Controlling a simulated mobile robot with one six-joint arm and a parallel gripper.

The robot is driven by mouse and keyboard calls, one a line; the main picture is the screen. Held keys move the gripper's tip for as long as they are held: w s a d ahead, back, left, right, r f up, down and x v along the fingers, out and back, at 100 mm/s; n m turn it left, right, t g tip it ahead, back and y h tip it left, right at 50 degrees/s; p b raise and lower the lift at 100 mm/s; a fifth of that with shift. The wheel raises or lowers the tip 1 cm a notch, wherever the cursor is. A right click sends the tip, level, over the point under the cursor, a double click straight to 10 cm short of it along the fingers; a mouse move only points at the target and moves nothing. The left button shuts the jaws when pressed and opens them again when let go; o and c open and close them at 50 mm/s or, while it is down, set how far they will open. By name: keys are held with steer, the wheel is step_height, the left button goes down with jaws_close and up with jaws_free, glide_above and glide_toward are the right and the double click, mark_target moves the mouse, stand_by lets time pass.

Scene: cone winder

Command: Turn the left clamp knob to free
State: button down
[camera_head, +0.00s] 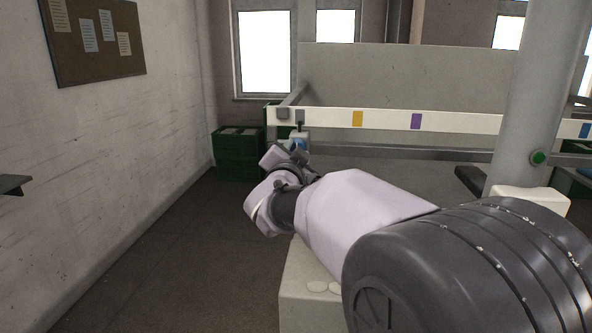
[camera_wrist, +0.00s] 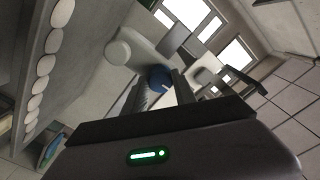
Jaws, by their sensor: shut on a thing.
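A blue knob (camera_wrist: 160,77), the left clamp knob as far as I can tell, sits between the two finger pads of my gripper (camera_wrist: 160,88) in the wrist view. My gripper is shut on it. A rounded pale part (camera_wrist: 134,46) lies just beyond the knob. My wrist hides most of the fingers there. I cannot read the knob's turn angle.
The pale rail (camera_head: 450,122) with coloured labels runs across the machine. Green crates (camera_head: 238,165) stand on the floor behind, left of the rail's end. A round grey column (camera_head: 535,90) rises at right. The floor at left is clear.

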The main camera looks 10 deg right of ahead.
steer(key=shift+m+b, duration=2.75)
steer(key=shift+m, duration=0.95)
steer(key=c, duration=1)
jaws_free()
steer(key=v, duration=1.7)
steer(key=shift+s+a+p, duration=0.1)
steer(key=shift+s+p, duration=0.1)
steer(key=shift+p, duration=0.15)
